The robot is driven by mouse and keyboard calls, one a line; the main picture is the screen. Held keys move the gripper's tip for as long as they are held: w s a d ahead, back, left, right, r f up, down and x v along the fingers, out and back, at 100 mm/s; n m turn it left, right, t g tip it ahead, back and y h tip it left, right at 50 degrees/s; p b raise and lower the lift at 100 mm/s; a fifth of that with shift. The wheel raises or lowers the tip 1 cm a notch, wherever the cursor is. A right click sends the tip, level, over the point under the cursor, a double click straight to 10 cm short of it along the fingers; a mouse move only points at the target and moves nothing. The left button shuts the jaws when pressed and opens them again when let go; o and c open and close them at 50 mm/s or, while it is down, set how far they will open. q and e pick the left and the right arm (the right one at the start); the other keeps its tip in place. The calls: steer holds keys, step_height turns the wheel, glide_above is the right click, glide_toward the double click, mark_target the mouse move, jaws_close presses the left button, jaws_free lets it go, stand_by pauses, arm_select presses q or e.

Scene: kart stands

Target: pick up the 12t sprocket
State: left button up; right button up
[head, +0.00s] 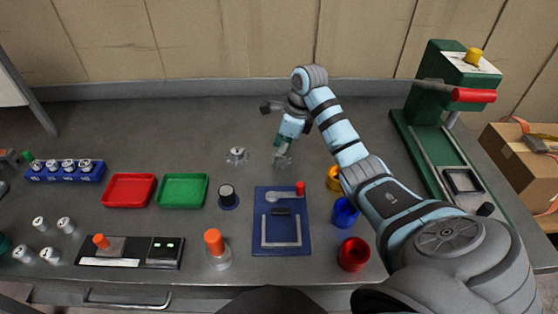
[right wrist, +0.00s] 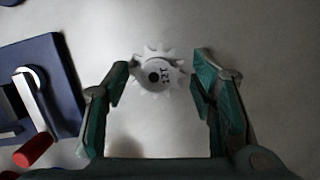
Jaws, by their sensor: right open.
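The sprocket (right wrist: 157,74) is a pale toothed disc with a dark centre hole and a dark label that looks like 12T. It lies flat on the grey table in the right wrist view. My right gripper (right wrist: 160,82) is open, with one green finger on each side of the sprocket and visible gaps between. In the head view the right gripper (head: 282,156) points down at the table behind the blue fixture; the sprocket is not clear there. My left gripper is not in view.
The blue fixture (head: 261,246) with a red knob stands in front of the gripper. A small metal part (head: 237,155) lies to its left. Red (head: 129,204) and green (head: 183,204) trays are further left. Yellow, blue and red cups (head: 353,255) stand by my right arm.

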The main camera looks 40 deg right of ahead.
steer(key=shift+w+f, duration=0.1)
steer(key=shift+f, duration=0.3)
steer(key=shift+s+r, duration=0.2)
steer(key=shift+s, duration=0.15)
steer(key=shift+c, duration=1.3)
jaws_close()
